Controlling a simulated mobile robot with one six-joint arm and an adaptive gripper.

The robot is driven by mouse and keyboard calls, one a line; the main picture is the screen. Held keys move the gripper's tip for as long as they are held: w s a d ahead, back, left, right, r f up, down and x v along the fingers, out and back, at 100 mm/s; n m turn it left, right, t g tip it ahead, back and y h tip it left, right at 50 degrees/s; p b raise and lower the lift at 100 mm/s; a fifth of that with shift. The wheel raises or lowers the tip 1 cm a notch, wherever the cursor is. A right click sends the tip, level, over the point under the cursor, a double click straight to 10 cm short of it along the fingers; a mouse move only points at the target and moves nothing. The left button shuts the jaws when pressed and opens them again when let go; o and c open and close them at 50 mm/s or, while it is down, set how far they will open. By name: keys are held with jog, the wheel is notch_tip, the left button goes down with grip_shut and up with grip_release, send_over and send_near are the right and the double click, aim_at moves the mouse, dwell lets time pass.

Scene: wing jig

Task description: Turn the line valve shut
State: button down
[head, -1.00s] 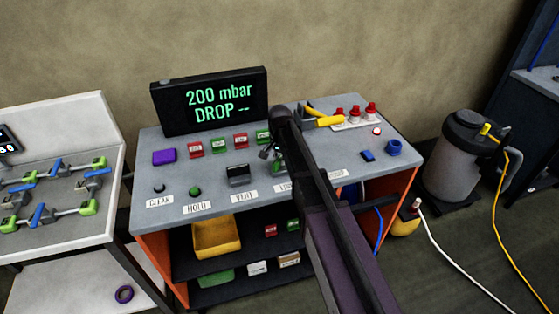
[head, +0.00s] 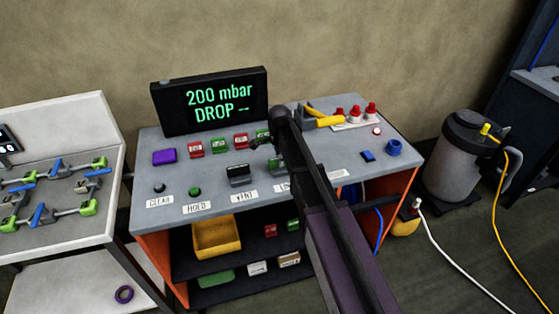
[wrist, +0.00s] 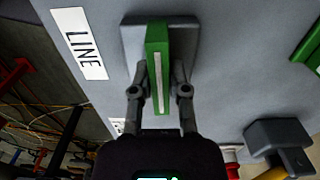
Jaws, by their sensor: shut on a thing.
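The line valve's green handle (wrist: 157,45), with a white stripe, stands on a grey base (wrist: 185,40) next to a white LINE label (wrist: 79,43) in the wrist view. My gripper (wrist: 160,82) has one finger on each side of the handle and is shut on it. In the head view my gripper (head: 264,146) is at the bench top, and my arm hides much of the valve (head: 276,163) and its label.
The bench (head: 218,178) carries a display (head: 210,101) reading 200 mbar and DROP --, a black switch (head: 238,174), a green button (head: 195,192) and several labelled blocks. A yellow-handled valve (head: 329,121) and red-capped parts (head: 371,109) stand at the back right, near my arm.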

jog(key=shift+m, duration=0.3)
jog(key=c, duration=0.6)
grip_release()
jog(key=shift+n, duration=0.4)
